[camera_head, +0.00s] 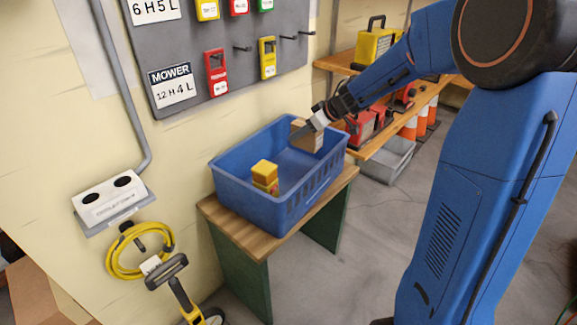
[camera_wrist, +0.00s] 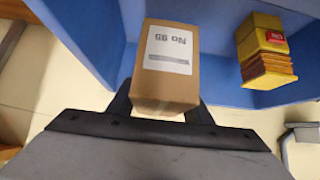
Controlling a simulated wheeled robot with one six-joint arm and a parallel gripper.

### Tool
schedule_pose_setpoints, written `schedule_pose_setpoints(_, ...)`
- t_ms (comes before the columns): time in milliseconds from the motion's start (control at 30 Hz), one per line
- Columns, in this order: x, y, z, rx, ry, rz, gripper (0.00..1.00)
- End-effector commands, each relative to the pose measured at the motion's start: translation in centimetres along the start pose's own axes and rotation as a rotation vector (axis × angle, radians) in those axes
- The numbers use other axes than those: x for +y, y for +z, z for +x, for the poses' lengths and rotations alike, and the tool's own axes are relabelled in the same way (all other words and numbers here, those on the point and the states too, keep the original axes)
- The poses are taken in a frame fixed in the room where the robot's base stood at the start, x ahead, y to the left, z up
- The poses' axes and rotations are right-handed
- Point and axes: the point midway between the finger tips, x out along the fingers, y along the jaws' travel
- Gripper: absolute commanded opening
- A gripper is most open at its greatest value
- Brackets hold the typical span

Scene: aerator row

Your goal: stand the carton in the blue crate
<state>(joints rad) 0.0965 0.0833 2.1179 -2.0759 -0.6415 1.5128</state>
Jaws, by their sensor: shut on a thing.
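The blue crate (camera_head: 278,207) stands on a small wooden-topped bench with green legs. The carton is a brown cardboard box (camera_head: 307,138) with a white label; in the head view it is at the crate's far right inside corner. In the wrist view the carton (camera_wrist: 168,92) is between the two dark fingers of my gripper (camera_wrist: 160,105), its label facing the camera. My gripper (camera_head: 318,122) reaches in over the right wall and is shut on the carton. Whether the carton's base touches the crate floor is hidden.
A yellow and red item (camera_head: 264,175) stands in the crate's near left part; it also shows in the wrist view (camera_wrist: 264,52). The crate's middle floor is clear. The bench top (camera_head: 240,238) shows in front. Wooden shelves (camera_head: 405,115) with tools stand behind right; a yellow hose (camera_head: 140,250) hangs left.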

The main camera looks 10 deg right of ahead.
Motion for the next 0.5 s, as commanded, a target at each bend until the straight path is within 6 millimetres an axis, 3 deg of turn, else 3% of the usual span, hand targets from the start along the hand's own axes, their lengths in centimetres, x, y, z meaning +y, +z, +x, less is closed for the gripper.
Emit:
schedule_pose_setpoints(233,-0.1,2.9,2.8,-0.003,-0.002,0.003,0.03)
schedule_pose_setpoints(500,0.0,4.3,4.2,-0.002,-0.001,0.001,0.03)
